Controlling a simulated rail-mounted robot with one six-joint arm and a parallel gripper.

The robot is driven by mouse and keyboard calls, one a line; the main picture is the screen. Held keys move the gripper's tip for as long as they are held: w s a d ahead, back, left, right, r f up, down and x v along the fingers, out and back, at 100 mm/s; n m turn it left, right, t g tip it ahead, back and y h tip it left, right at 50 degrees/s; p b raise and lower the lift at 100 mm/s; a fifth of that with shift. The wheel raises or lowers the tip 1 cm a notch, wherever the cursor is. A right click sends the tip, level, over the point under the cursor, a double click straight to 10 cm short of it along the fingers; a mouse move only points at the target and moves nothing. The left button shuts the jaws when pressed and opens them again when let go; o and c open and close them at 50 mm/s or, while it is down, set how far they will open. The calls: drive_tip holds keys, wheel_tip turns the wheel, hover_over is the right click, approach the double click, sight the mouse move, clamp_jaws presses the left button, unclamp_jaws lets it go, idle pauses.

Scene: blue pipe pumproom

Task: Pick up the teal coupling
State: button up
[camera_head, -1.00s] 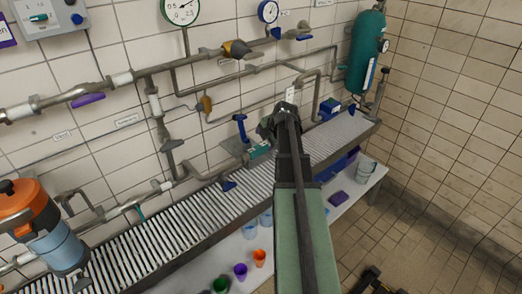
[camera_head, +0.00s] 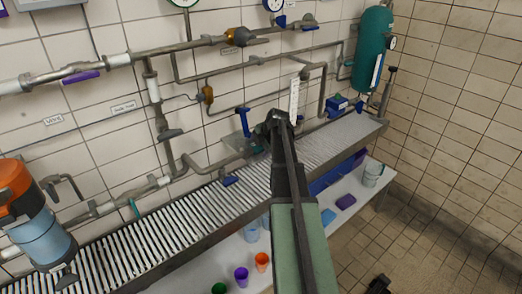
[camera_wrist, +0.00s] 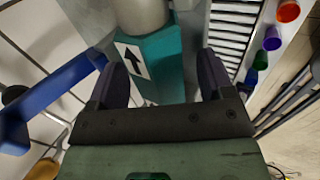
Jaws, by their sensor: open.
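The teal coupling (camera_wrist: 168,62) is a block with a white label and black arrow, in the upper middle of the wrist view. A grey cylindrical part (camera_wrist: 143,14) adjoins its far end. My gripper (camera_wrist: 162,65) is open, with one dark finger on each side of the coupling in the picture. I cannot tell whether either finger touches it, and the gripper body hides its near end. In the head view my gripper (camera_head: 278,120) is over the back edge of the slatted bench and hides most of the coupling.
A blue lever handle (camera_wrist: 52,98) is close on the left in the wrist view. Pipes (camera_head: 165,125) run along the tiled wall behind. The slatted bench (camera_head: 195,220) is mostly clear. Coloured cups (camera_head: 242,275) stand on a lower shelf (camera_head: 195,275).

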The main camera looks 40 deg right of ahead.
drive_tip(key=c, duration=1.2)
